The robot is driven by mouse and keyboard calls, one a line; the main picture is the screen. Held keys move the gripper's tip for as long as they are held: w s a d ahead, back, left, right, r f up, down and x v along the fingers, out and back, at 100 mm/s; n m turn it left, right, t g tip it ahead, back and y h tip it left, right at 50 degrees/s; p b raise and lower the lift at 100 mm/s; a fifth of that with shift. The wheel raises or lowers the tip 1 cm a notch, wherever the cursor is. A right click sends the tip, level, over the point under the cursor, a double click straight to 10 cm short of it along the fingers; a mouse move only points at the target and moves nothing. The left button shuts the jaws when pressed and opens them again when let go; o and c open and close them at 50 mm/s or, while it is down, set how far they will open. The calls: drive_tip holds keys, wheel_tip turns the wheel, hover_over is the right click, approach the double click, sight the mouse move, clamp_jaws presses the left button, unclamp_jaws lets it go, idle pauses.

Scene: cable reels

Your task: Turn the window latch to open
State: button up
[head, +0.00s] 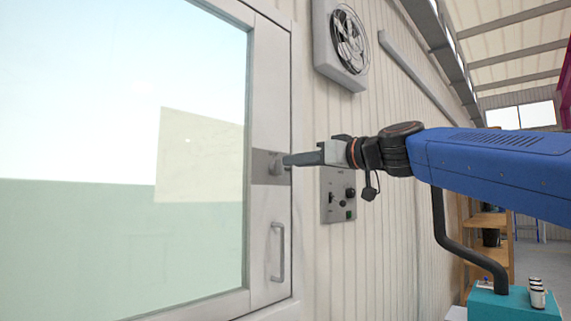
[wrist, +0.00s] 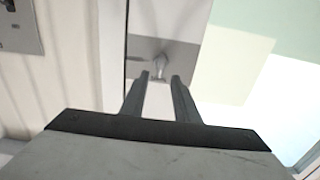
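The window latch (head: 276,164) is a small grey handle on a darker grey plate (head: 262,170) on the window frame's right stile. It also shows in the wrist view (wrist: 158,65), just past the fingertips. My gripper (head: 288,160) reaches in from the right with its tips at the latch. In the wrist view my gripper (wrist: 160,77) has its two fingers apart, with the latch in line with the gap between them. I cannot tell whether a finger touches it. The window (head: 120,180) looks closed in its frame.
A pull handle (head: 278,252) is below the latch. A control box (head: 338,194) with knobs is on the wall right of the frame, under my gripper. A fan (head: 346,42) hangs above. Shelves (head: 487,235) and a teal box (head: 510,304) stand at right.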

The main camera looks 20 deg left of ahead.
sight(278, 167)
drive_tip(key=shift+x, duration=2.5)
drive_tip(key=shift+c, duration=0.7)
clamp_jaws()
